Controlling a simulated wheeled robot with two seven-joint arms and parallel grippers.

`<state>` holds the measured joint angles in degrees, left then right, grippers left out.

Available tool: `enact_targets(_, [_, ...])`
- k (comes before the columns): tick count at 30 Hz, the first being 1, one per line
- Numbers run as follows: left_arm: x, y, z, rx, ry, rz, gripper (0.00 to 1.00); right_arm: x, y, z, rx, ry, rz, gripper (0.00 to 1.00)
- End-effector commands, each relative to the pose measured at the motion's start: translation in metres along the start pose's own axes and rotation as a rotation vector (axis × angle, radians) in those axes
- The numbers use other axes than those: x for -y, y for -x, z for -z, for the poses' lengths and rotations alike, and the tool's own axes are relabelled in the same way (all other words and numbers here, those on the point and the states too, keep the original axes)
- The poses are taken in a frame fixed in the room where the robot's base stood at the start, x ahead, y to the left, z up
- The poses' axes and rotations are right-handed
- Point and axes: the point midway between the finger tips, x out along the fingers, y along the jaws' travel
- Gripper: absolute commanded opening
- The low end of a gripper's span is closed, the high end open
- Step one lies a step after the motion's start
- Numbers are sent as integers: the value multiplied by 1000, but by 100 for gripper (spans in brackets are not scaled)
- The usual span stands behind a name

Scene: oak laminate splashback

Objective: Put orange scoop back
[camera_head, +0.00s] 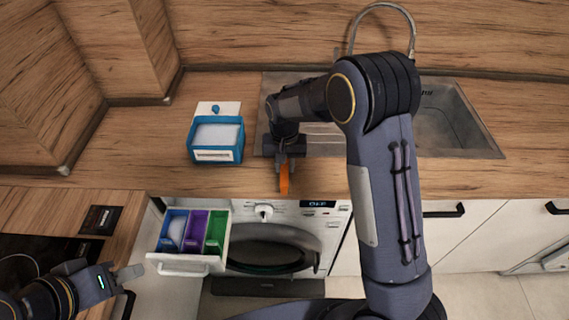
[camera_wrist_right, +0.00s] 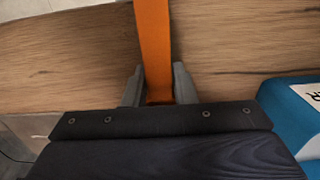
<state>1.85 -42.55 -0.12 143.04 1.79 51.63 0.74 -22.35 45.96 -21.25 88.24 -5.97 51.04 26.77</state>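The orange scoop (camera_head: 284,181) is at my right gripper (camera_head: 284,158), near the front edge of the wooden counter. In the right wrist view the orange handle (camera_wrist_right: 153,45) runs between the two fingers of the right gripper (camera_wrist_right: 158,88), with a finger against each side; the scoop's far end is out of that view. A blue detergent box (camera_head: 217,155) with its lid open and white powder inside stands on the counter to the left of the scoop. My left gripper (camera_head: 128,273) is low at the left, away from the scoop; its finger gap is unclear.
The washing machine's drawer (camera_head: 187,258) is pulled out below the counter, with blue, purple and green compartments; white powder is in the blue one. A sink (camera_head: 450,125) lies behind my right arm. A hob (camera_head: 30,250) is at the left. Counter (camera_head: 225,180) before the box is clear.

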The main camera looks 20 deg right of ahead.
Motion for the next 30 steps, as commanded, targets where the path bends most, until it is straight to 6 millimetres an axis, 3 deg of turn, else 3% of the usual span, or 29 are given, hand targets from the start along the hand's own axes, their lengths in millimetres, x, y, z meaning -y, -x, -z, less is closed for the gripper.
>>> enact_targets(4, [0,0,0,0,0,0,36,0,0,0,0,0,0,41])
enact_targets(11, [0,1,0,0,0,0,36,0,1,0,0,0,0,41])
enact_targets(17, [-2,5,3,-1,0,0,36,0,16,1,-4,0,2,41])
enact_targets(30, [2,-4,-2,0,0,0,36,0,107,0,-3,0,2,41])
